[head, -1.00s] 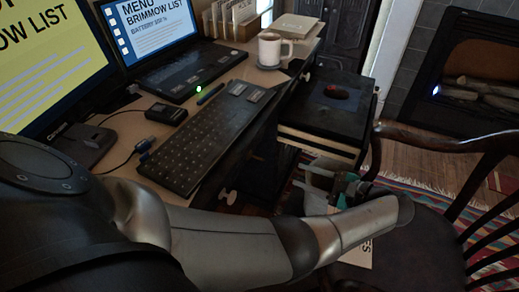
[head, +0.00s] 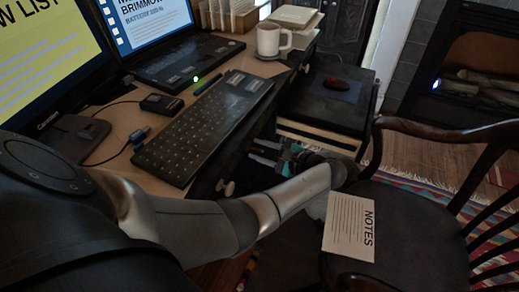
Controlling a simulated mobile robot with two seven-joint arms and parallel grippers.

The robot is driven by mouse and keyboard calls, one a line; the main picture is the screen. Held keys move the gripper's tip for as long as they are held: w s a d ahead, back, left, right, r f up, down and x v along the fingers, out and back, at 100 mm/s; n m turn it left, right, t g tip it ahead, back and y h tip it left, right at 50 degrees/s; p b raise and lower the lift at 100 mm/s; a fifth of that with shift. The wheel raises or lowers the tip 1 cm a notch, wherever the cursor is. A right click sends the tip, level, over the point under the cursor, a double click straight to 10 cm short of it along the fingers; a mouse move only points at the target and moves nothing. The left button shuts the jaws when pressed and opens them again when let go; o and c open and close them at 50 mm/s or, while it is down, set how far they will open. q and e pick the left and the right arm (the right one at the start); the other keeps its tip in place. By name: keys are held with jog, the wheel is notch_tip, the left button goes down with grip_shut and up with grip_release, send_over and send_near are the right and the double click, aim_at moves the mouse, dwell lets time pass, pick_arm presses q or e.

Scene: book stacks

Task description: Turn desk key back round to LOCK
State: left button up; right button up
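My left gripper (head: 257,151) reaches in from the left, past the front edge of the desk (head: 114,139). Its two pale fingers point left toward the desk front under the keyboard and stand apart with a gap between them. I see nothing held in the gap. The desk key and its lock cannot be made out; the desk's front face there is dark and partly hidden by the desktop and my arm. A pale round knob (head: 226,188) shows on the desk front, nearer than the gripper. My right gripper is not in view.
A keyboard (head: 205,128), a laptop (head: 185,61) and a white mug (head: 272,40) stand on the desk. A dark wooden chair (head: 420,235) with a NOTES sheet (head: 350,226) on its seat is at the right. A black cabinet (head: 320,108) with a red mouse stands behind the gripper.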

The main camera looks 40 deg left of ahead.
pick_arm(q)
jog(key=shift+a, duration=0.15)
jog(key=shift+c, duration=0.2)
grip_shut()
dwell(0.4)
